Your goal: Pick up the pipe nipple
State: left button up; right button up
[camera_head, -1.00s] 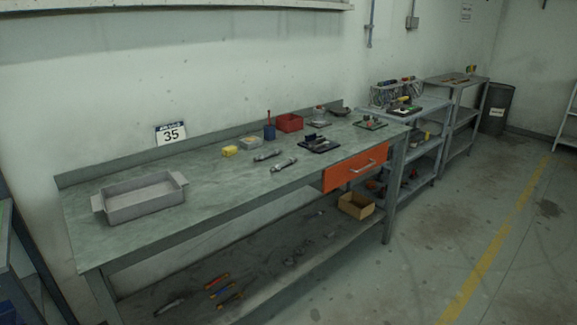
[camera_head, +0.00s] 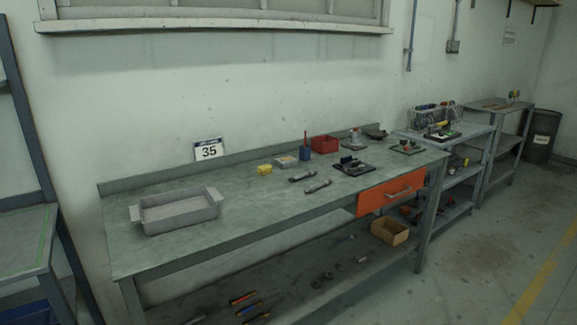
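Two small grey metal cylindrical pieces lie on the workbench, near its middle. One metal piece (camera_head: 302,175) is farther back, and the other metal piece (camera_head: 318,186) is nearer the front edge. Either looks like a pipe part; they are too small to tell which is the pipe nipple. The workbench (camera_head: 245,200) runs along the wall. Neither of my grippers shows in the head view.
A grey tray (camera_head: 180,226) stands at the bench's left. A yellow block (camera_head: 264,169), a red bin (camera_head: 324,143) and a dark mat (camera_head: 353,170) are on the bench. An orange drawer (camera_head: 391,191) hangs below its right end. The lower shelf holds tools and a cardboard box (camera_head: 389,232).

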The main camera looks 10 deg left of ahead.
aim_at(311, 189)
jog(key=i+z, duration=0.15)
jog(key=i, duration=0.25)
jog(key=i+j+z, duration=0.1)
jog(key=i, duration=0.35)
jog(key=i+j+z, duration=0.15)
jog(key=i, duration=0.25)
